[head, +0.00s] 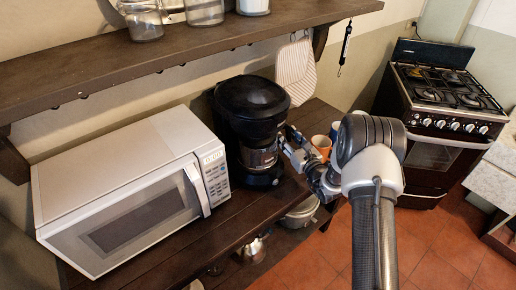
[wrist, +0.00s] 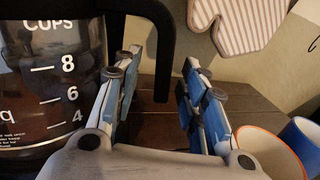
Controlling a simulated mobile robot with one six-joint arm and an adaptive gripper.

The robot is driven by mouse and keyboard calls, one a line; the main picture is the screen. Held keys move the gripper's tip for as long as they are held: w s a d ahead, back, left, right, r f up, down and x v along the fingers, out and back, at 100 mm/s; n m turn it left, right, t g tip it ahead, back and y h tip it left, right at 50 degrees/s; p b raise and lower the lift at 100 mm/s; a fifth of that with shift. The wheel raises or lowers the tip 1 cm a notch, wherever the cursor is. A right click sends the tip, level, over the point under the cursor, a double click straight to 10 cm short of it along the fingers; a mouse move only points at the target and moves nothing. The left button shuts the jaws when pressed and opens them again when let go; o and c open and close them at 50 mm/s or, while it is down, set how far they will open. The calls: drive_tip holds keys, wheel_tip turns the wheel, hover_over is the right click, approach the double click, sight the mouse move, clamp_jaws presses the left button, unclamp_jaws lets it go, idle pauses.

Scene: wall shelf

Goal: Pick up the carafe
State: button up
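The carafe (head: 259,158) sits in the black coffee maker (head: 252,105) on the dark wooden counter. The wrist view shows its glass side (wrist: 55,90) at the left, with white level marks and dark contents. Its black handle (wrist: 163,60) hangs down from the top and shows between the two fingers. My gripper (wrist: 162,62) is open, one finger on each side of the handle with gaps visible. In the head view my gripper (head: 291,142) is at the right side of the coffee maker, partly hidden by my arm.
A white microwave (head: 120,150) stands left of the coffee maker. Two cups, one orange (head: 321,143) and one blue (head: 335,130), stand right of my gripper. A shelf (head: 190,45) with jars hangs above. A striped oven mitt (head: 294,70) hangs behind. A stove (head: 440,110) is at right.

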drive_tip(key=shift+c, duration=0.4)
clamp_jaws()
